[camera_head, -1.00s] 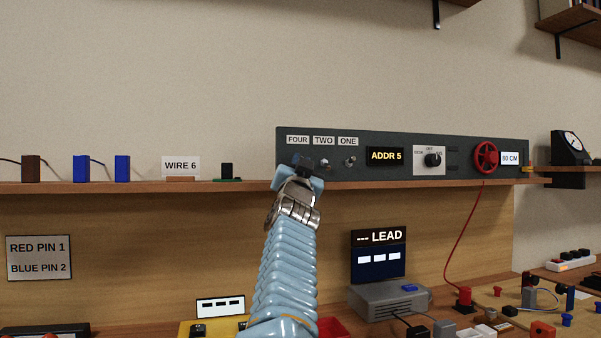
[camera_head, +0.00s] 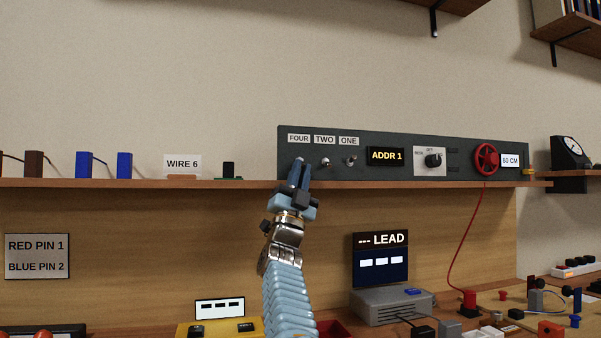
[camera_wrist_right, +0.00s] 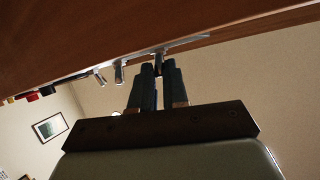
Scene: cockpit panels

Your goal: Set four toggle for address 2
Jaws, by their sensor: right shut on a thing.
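The dark panel (camera_head: 390,145) on the shelf carries three toggles labelled FOUR, TWO and ONE, and a display (camera_head: 386,156) reading ADDR 1. My right gripper (camera_head: 299,165) reaches up from below to the spot under the FOUR label (camera_head: 299,138). Its fingers mostly hide the FOUR toggle in the head view. In the right wrist view the fingers (camera_wrist_right: 158,72) are close together, shut on the FOUR toggle (camera_wrist_right: 160,54). The TWO toggle (camera_head: 326,161) and the ONE toggle (camera_head: 350,160) stand free to the right. My left gripper is not in view.
Right of the display are a black knob (camera_head: 433,160) and a red handwheel (camera_head: 487,158). The wooden shelf edge (camera_head: 200,184) runs below the panel. A grey box with a LEAD screen (camera_head: 380,258) stands on the bench below. The wall above the panel is clear.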

